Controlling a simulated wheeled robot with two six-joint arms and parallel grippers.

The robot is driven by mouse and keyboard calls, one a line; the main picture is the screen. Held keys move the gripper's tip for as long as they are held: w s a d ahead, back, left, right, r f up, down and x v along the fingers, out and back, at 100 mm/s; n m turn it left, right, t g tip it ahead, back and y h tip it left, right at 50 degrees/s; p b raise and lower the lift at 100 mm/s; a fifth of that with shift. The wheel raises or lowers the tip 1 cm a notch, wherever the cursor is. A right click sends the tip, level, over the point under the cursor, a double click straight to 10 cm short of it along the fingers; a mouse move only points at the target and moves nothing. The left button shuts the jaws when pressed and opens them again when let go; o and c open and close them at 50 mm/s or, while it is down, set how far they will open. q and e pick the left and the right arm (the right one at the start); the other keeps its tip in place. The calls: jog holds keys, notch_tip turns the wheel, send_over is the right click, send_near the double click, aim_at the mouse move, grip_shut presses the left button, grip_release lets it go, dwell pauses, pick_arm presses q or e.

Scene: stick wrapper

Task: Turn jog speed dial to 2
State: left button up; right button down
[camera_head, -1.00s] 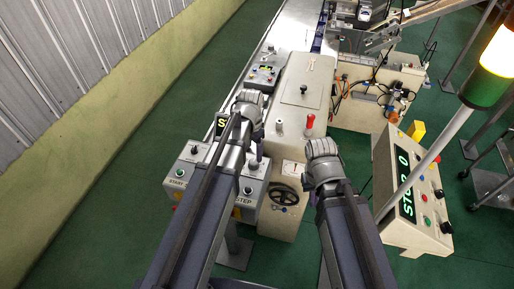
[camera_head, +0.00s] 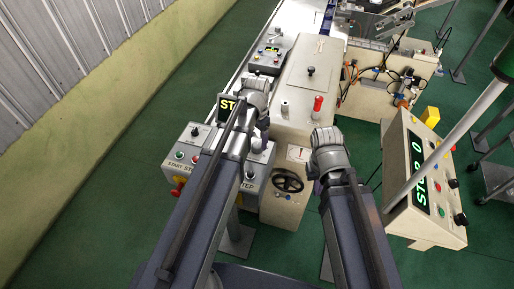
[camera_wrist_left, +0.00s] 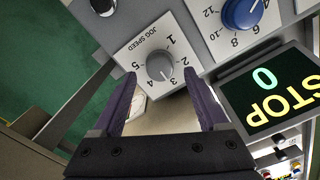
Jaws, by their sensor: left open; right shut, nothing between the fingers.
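The jog speed dial (camera_wrist_left: 160,66) is a small grey knob on a white plate marked 1 to 5, upside down in the left wrist view. In the head view my left gripper (camera_head: 263,138) hangs over the grey control box (camera_head: 190,155) and hides the dial. My right gripper (camera_head: 316,187) is shut and empty, mostly hidden by its wrist, near the black handwheel.
A blue knob (camera_wrist_left: 241,12) and a display (camera_wrist_left: 270,90) reading STOP 0 stand close to the dial. The black handwheel (camera_head: 288,181) is on the cream machine. A console (camera_head: 428,190) stands at the right. Green floor lies left.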

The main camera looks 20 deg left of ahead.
aim_at(257, 147)
pick_arm(q)
notch_tip(257, 147, down, 3)
jog(key=shift+r+b, duration=0.15)
jog(key=shift+b, duration=0.7)
pick_arm(e)
notch_tip(257, 147, down, 3)
jog(key=shift+r, duration=0.2)
pick_arm(q)
grip_shut()
